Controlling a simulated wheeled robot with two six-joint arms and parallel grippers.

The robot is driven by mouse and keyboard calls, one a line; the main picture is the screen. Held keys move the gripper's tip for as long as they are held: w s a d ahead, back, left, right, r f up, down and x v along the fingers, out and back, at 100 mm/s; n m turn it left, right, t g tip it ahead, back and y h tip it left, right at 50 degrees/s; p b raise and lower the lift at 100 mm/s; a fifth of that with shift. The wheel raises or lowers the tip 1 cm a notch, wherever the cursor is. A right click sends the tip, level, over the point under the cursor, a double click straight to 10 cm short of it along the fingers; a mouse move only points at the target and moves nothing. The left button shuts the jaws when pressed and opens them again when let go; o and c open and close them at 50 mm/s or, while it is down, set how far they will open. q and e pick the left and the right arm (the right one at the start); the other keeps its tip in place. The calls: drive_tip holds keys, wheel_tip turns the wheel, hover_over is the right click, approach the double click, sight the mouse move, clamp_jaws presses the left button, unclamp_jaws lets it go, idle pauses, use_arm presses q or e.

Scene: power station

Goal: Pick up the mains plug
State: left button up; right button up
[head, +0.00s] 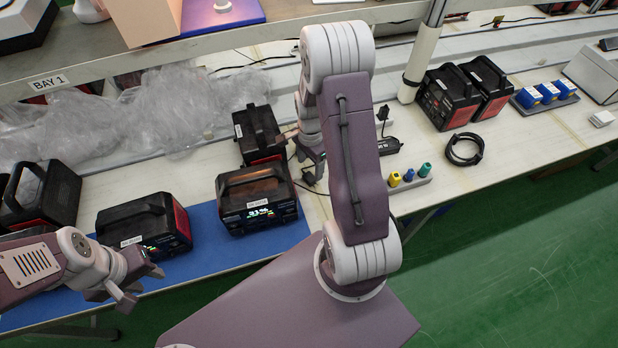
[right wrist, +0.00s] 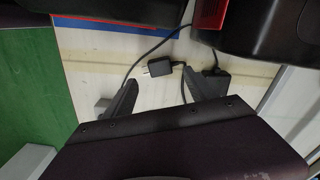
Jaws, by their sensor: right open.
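The mains plug (right wrist: 161,68) is a small black block with metal prongs at its left end. In the right wrist view it lies on the pale bench with a black cable beside it. My right gripper (right wrist: 158,80) is open, with the plug between and slightly beyond its fingertips; no contact shows. In the head view my right gripper (head: 316,166) is over the bench beside the power units, partly hidden by my arm. A small black piece (head: 309,178), possibly the plug, shows below it. My left gripper (head: 139,288) is open and empty at the lower left.
Black power units (head: 258,208) stand on the blue mat (head: 213,246) and behind it. A black adapter block (right wrist: 210,84) lies beside a right finger. Yellow, blue and green connectors (head: 409,176) stand right of my arm. A shelf rail (head: 125,70) crosses above the bench.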

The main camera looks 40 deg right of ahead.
sight(310, 176)
wheel_tip(310, 176, down, 6)
drive_tip(key=shift+w+r, duration=0.1)
drive_tip(key=shift+a+r, duration=0.1)
drive_tip(key=shift+c, duration=1.3)
drive_tip(key=c, duration=1.1)
drive_tip(key=shift+r, duration=0.55)
wheel_tip(310, 176, up, 3)
drive_tip(key=s+d+r, duration=0.6)
drive_tip(key=s+r, duration=0.1)
drive_tip(key=s, duration=0.3)
drive_tip(key=shift+d, duration=0.25)
drive_tip(key=shift+f, duration=0.1)
